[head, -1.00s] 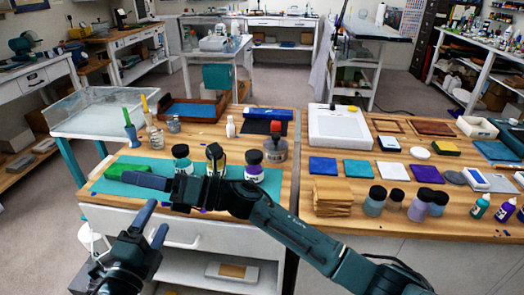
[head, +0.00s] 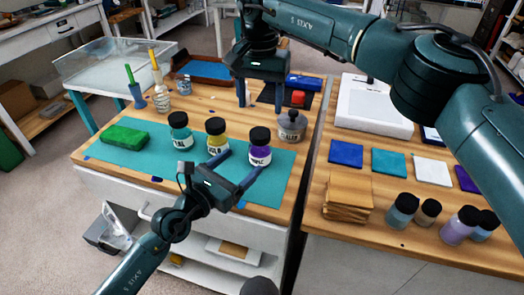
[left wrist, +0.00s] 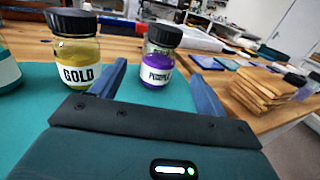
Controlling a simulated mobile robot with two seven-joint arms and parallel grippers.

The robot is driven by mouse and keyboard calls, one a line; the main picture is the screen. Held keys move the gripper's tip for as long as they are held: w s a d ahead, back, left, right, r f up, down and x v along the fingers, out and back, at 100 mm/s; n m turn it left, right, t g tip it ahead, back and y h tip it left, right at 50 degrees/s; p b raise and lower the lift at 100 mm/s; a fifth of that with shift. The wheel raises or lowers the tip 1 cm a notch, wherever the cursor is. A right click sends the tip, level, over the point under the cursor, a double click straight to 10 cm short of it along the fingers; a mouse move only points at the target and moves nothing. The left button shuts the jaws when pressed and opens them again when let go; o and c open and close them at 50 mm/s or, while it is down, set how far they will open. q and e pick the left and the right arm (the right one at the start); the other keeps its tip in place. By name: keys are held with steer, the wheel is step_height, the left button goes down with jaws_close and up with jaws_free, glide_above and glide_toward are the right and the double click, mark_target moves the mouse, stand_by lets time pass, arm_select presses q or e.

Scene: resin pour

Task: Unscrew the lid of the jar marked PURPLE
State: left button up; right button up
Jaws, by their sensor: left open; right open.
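The PURPLE jar (head: 260,154), with a black lid (head: 260,134) on it, stands upright on the teal mat (head: 110,166). It also shows in the left wrist view (left wrist: 155,72). My left gripper (head: 244,160) is open and low, in front of the jar. In the left wrist view the jar stands between and just beyond its open fingers (left wrist: 155,68); I see no grip on it. My right gripper (head: 260,105) is open and empty, fingers pointing down, above and behind the jar's lid in the head view.
The GOLD jar (head: 216,137) and a teal jar (head: 180,134) stand left of the PURPLE jar. A SEALER jar (head: 292,128) stands close behind it to the right. A green block (head: 124,137) lies at the mat's left. Wooden pieces (head: 348,198) are stacked at right.

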mark_target(265, 141)
arm_select(q)
steer(key=x, duration=1)
steer(key=shift+w+d, duration=0.25)
steer(key=shift+w, duration=0.05)
